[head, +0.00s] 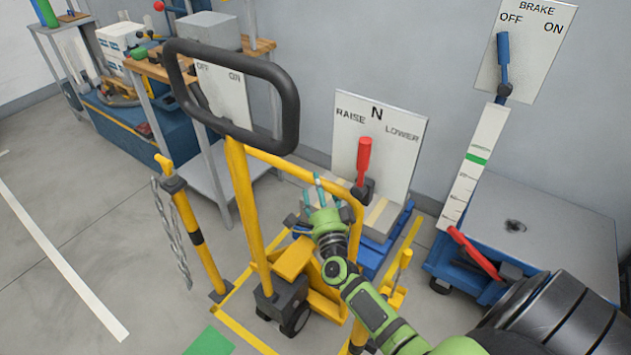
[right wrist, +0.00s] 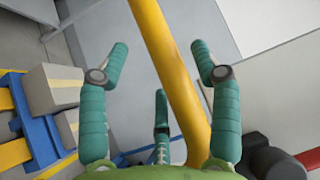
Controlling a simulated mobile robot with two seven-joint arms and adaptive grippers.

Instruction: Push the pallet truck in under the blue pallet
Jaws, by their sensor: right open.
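The yellow pallet truck (head: 249,215) stands upright in the middle of the head view, with a black loop handle (head: 287,117) at its top. The blue pallet (head: 375,258) is behind it to the right, low on the floor, with taped boxes on it. The pallet also shows at the left of the right wrist view (right wrist: 42,140). My right gripper (head: 318,188) is open beside the truck's yellow tube frame. In the right wrist view a yellow tube (right wrist: 172,75) passes between the spread teal fingers. I cannot tell whether they touch it. My left gripper is out of view.
A raise/lower panel (head: 400,115) with a red lever (head: 364,160) stands behind the pallet. A blue cart (head: 540,225) and brake panel (head: 535,30) are at right. A yellow post (head: 187,225) with a chain is left of the truck. Floor at far left is clear.

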